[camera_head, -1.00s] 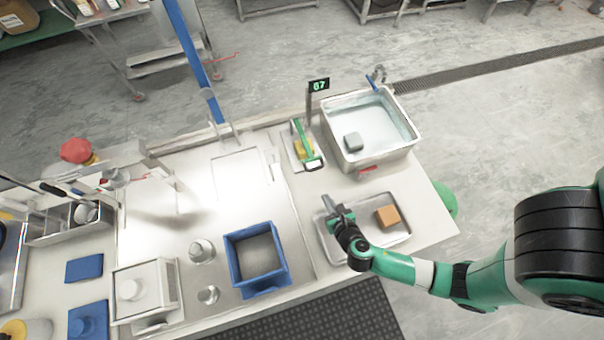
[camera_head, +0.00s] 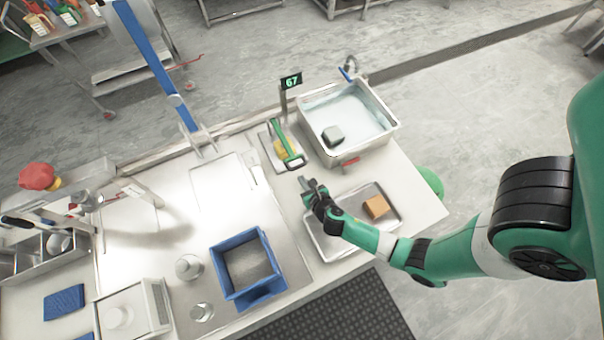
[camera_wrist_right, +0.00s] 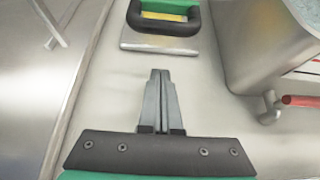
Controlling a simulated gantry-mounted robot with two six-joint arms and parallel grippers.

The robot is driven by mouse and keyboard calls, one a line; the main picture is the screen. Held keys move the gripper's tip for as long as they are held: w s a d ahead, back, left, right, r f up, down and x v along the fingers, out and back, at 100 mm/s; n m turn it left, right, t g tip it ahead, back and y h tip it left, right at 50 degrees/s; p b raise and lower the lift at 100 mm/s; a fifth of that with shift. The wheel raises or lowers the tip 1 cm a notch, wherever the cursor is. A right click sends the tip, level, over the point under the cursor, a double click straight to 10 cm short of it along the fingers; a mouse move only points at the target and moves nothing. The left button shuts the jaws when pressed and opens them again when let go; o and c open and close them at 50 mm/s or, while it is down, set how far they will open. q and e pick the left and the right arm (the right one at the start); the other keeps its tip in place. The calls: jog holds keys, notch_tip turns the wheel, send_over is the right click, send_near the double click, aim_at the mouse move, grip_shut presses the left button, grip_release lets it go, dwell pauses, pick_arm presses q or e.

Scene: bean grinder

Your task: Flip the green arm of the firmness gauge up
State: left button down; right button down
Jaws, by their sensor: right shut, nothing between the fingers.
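The firmness gauge (camera_head: 267,153) stands on the counter left of the sink, with a small display reading 67 (camera_head: 291,81) on a post behind it. Its green arm (camera_head: 284,138) lies low over a yellow piece and ends in a dark loop handle (camera_head: 295,163). In the right wrist view the loop handle (camera_wrist_right: 164,27) is at the top, ahead of the fingertips and apart from them. My right gripper (camera_head: 304,181) is shut and empty, just in front of the gauge above the counter. My left gripper is not in view.
A metal sink (camera_head: 378,138) with water and a grey block (camera_head: 333,136) is right of the gauge. A steel tray (camera_head: 330,247) with an orange-brown block (camera_head: 376,206) lies below the right gripper. A blue bin (camera_head: 228,290) stands at left.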

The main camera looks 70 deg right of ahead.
jog(key=r, duration=0.1)
jog(key=r+p, duration=0.2)
jog(key=shift+w+d, duration=0.25)
jog(key=shift+d, duration=0.05)
jog(key=shift+w+r+p, duration=0.1)
jog(key=shift+r+p, duration=0.3)
jog(key=shift+r, duration=0.05)
